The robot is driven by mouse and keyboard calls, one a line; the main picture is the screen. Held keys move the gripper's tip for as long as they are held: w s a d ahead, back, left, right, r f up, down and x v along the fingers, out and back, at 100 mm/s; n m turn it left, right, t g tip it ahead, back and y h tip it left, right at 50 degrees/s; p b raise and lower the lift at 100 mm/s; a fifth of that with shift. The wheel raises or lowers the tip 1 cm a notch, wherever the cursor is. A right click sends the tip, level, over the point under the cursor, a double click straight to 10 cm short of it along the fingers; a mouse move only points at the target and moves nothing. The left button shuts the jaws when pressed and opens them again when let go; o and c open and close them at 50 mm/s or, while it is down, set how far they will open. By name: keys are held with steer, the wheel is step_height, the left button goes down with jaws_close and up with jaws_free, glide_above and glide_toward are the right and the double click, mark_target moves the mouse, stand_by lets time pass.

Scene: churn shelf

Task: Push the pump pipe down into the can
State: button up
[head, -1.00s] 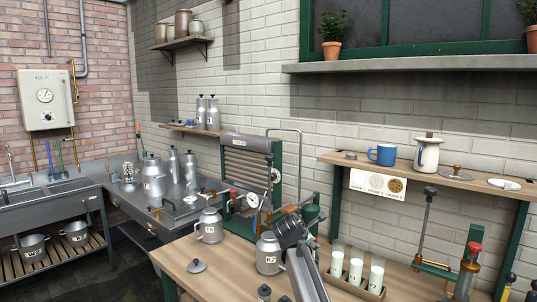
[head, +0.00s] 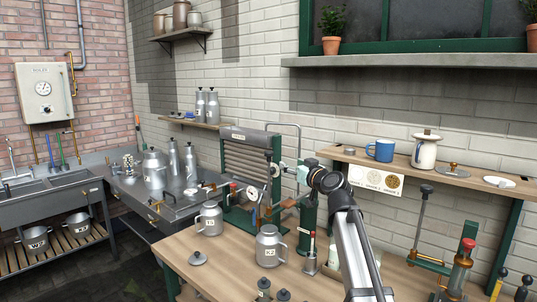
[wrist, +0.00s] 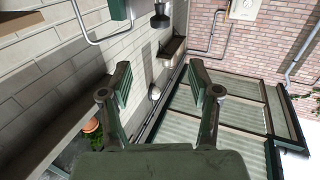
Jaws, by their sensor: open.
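My gripper (wrist: 163,86) is open and empty in the wrist view, with its two fingers wide apart. In the head view the end of my arm is raised above the bench, in front of the green column, and its fingers are too small to make out. A metal can marked K2 (head: 269,248) stands upright on the wooden bench, below and left of my gripper. Another metal can (head: 209,219) stands behind it to the left. A slim metal piece with a red top (head: 311,256) stands just right of the K2 can. I cannot tell which part is the pump pipe.
A green-framed machine (head: 247,165) stands behind the cans. A loose lid (head: 197,258) lies on the bench. A red-knobbed device (head: 463,258) stands at right.

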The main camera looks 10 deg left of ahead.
mark_target(271, 154)
steer(key=p+x, duration=0.5)
steer(key=x, duration=1.2)
steer(key=shift+w+a+p, duration=0.15)
steer(key=shift+a+p, duration=0.05)
steer(key=shift+p, duration=0.15)
jaws_close()
steer(key=shift+f, duration=0.1)
